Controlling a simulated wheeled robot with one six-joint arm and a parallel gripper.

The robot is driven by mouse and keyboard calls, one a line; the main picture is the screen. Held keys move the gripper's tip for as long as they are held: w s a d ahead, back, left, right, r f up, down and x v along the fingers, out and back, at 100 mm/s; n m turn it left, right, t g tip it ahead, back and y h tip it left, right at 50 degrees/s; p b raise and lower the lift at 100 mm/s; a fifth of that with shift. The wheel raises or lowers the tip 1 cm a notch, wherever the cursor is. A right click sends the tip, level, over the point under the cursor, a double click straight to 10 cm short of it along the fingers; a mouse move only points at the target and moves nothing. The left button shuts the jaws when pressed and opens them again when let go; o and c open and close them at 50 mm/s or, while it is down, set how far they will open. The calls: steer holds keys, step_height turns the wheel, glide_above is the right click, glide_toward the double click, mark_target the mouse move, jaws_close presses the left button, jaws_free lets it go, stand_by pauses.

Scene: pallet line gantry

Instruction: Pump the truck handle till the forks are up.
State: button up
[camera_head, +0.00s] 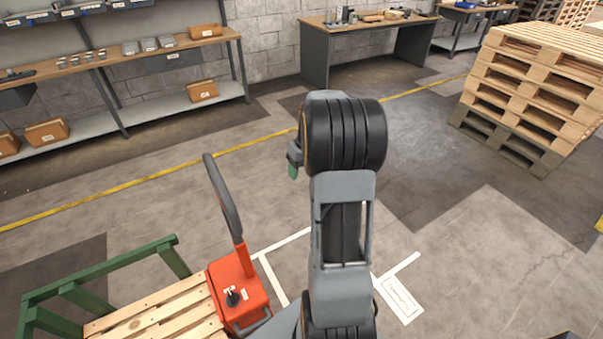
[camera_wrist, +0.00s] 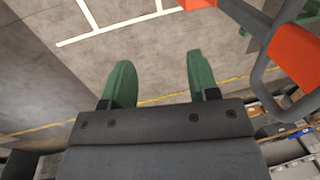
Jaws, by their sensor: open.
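The pallet truck's black handle (camera_head: 229,205) stands up, leaning a little left, from the truck's orange body (camera_head: 236,286) at the lower left of the head view. In the wrist view the handle's dark loop (camera_wrist: 264,70) is at the right, with an orange part (camera_wrist: 297,54) beside it. My gripper (camera_wrist: 158,75) shows two green fingers apart with only floor between them, clear of the handle. In the head view a green fingertip (camera_head: 293,171) shows right of the handle. The truck's forks are hidden, apparently beneath the wooden pallet (camera_head: 165,311).
A green frame (camera_head: 100,272) stands by the pallet. Shelves (camera_head: 120,127) with boxes and a workbench (camera_head: 368,27) line the wall. A pallet stack (camera_head: 533,85) stands at the upper right. The floor between is open, with yellow and white lines.

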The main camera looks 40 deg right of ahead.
steer(key=shift+a+f, duration=0.15)
steer(key=shift+f, duration=0.5)
jaws_close()
jaws_free()
stand_by(0.6)
step_height(320, 180, up, 14)
steer(key=d, duration=0.2)
steer(key=shift+s+d+f, duration=0.15)
steer(key=shift+d+f, duration=0.05)
steer(key=shift+d, duration=0.05)
